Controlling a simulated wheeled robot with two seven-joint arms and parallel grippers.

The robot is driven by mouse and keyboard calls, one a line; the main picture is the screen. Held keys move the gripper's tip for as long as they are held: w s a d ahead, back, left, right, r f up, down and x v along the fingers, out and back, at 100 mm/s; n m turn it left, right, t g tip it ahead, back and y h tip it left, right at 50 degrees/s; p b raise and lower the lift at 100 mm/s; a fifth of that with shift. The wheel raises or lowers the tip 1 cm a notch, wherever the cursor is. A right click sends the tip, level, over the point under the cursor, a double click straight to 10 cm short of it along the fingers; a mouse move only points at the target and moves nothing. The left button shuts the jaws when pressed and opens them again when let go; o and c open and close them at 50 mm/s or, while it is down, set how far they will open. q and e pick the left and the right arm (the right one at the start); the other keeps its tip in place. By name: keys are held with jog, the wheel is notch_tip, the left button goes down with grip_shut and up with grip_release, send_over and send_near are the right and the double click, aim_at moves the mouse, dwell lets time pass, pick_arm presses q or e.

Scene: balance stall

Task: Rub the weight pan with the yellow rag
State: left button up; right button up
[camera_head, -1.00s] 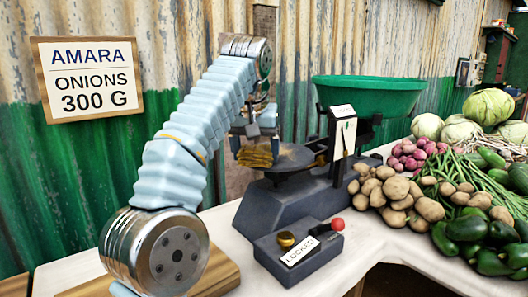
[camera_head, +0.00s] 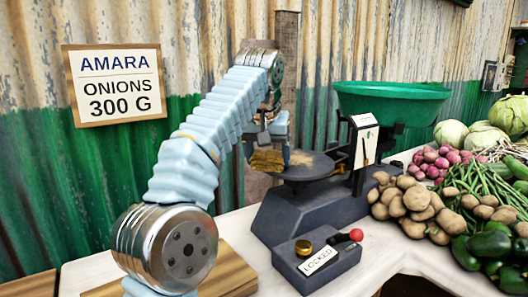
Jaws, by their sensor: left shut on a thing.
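The balance (camera_head: 310,208) is dark grey and stands on the white table. Its weight pan (camera_head: 308,167) is a dark round plate at the left end, with a brownish patch at its left side. My left gripper (camera_head: 268,147) comes in from the left and points down at the pan's left edge. It is shut on the yellow rag (camera_head: 266,161), which hangs below the fingers beside the pan's rim. I cannot tell whether the rag touches the pan. The green goods pan (camera_head: 391,104) sits at the balance's right end. My right gripper is out of view.
A control box with a red knob (camera_head: 356,235), a brass weight (camera_head: 304,247) and a "LOCKED" label stands in front of the balance. Potatoes (camera_head: 415,205), onions, cabbages and green vegetables crowd the right. A wooden board (camera_head: 228,280) lies at the front left.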

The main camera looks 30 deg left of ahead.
aim_at(291, 161)
pick_arm(q)
jog(key=shift+w+d+p, duration=0.35)
jog(key=shift+w+p, duration=0.2)
jog(key=shift+w, duration=0.2)
jog(key=shift+w+d+p, duration=0.3)
jog(key=shift+w+p, duration=0.2)
jog(key=shift+w, duration=0.3)
jog(key=shift+w+d+p, duration=0.35)
jog(key=shift+w+p, duration=0.2)
jog(key=shift+w, duration=0.2)
jog(key=shift+w+d+f, duration=0.15)
jog(key=shift+w+d, duration=0.1)
jog(key=shift+w, duration=0.45)
jog(key=shift+w+r, duration=0.1)
jog(key=shift+r, duration=1.4)
